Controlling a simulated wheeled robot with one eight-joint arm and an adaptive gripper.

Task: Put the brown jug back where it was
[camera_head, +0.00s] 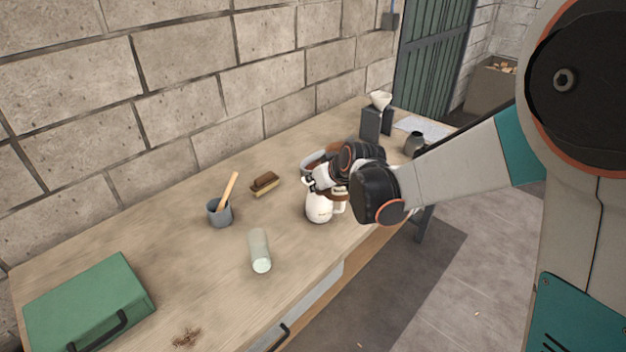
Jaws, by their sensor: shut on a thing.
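A jug (319,210) stands upright at or just above the workbench, right of the middle of the bench. Its lower body is cream-white with a small dark mark, and brown shows near its top beside my wrist. A pale handle shows on its right. My gripper (317,187) is at the top of the jug and is shut on it. My wrist and arm come in from the right and hide part of the jug's upper right side. I cannot tell whether its base touches the wood.
On the wooden workbench (180,253) are a green case (85,300), a grey cup (219,213) with a wooden handle, a brush (265,184), a pale cylinder (259,250), a dark stand with a funnel (380,101) and a dark pot (414,143). A grey, reddish-edged thing (312,160) lies behind my gripper.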

